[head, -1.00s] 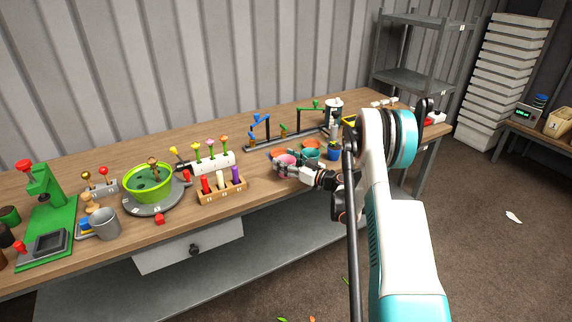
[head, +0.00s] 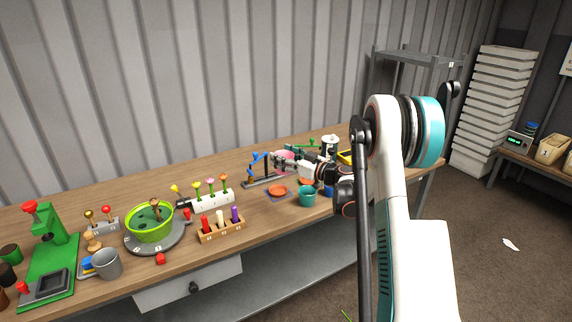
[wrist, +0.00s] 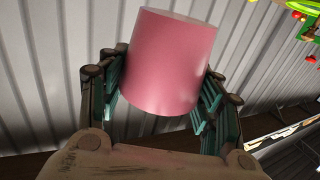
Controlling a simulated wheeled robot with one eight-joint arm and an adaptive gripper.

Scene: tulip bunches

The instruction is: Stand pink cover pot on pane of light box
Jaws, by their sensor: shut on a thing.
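The pink cover pot (head: 283,155) is held in my gripper (head: 290,161), above the rear part of the bench and in front of the corrugated wall. In the wrist view the pink pot (wrist: 172,62) fills the space between the two fingers of my gripper (wrist: 160,98), which are closed against its sides. It looks slightly tilted in that view. I cannot make out the light box or its pane for certain in either view.
An orange saucer (head: 278,190), a teal pot (head: 307,196) and a blue pot (head: 329,191) stand near my gripper. A rail with a blue figure (head: 257,163) is just left.

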